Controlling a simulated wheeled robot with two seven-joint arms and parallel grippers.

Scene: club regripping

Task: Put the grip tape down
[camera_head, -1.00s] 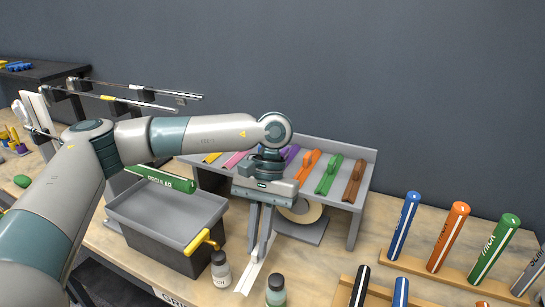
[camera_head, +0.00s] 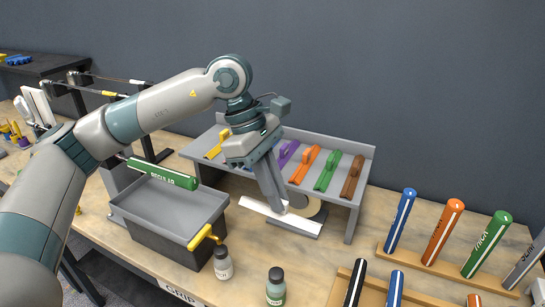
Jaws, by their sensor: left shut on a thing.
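My left gripper (camera_head: 278,207) points down in front of the shelf rack and is shut on the grip tape (camera_head: 256,209), a flat white strip. The strip reaches out on both sides of the fingertips and lies tilted from upper left to lower right. Its right end is beside a tape roll (camera_head: 317,211) under the rack; I cannot tell whether they touch. The gap between strip and bench is too small to judge. My right gripper is out of view.
A grey bin (camera_head: 160,238) with a yellow-handled tool (camera_head: 201,236) stands left. A green "REGULAR" grip (camera_head: 162,174) is above it. Two bottles (camera_head: 223,263) (camera_head: 276,287) stand in front. Coloured tubes (camera_head: 443,233) stand right.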

